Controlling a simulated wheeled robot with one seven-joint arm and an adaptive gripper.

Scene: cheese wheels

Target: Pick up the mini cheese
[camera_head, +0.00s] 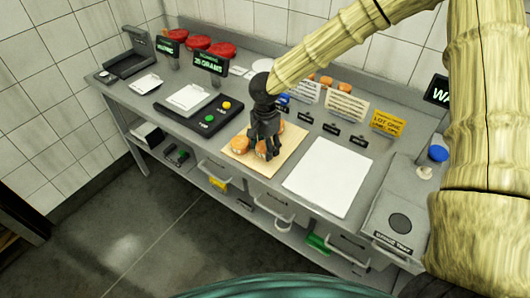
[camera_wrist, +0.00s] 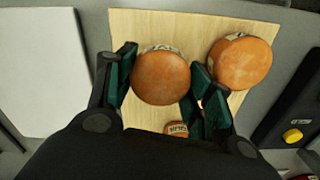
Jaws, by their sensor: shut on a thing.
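My gripper (camera_head: 264,154) is down over a wooden board (camera_head: 288,150). In the wrist view, my gripper (camera_wrist: 163,72) has its fingers closed against both sides of an orange cheese wheel (camera_wrist: 160,77). I cannot tell whether this wheel is clear of the board (camera_wrist: 190,20). A second orange wheel (camera_wrist: 240,62) lies on the board just beyond the right finger; it shows left of my gripper in the head view (camera_head: 239,146). A much smaller-looking orange cheese with a pale label (camera_wrist: 176,129) shows between the fingers near the palm, partly hidden by my gripper.
A white sheet (camera_head: 327,177) lies right of the board, and a black panel with green and yellow buttons (camera_head: 207,119) stands left. Signs and cards (camera_head: 345,106) stand behind. Red rounds (camera_head: 197,42) sit at the far left back. A grey unit (camera_head: 393,221) is at right.

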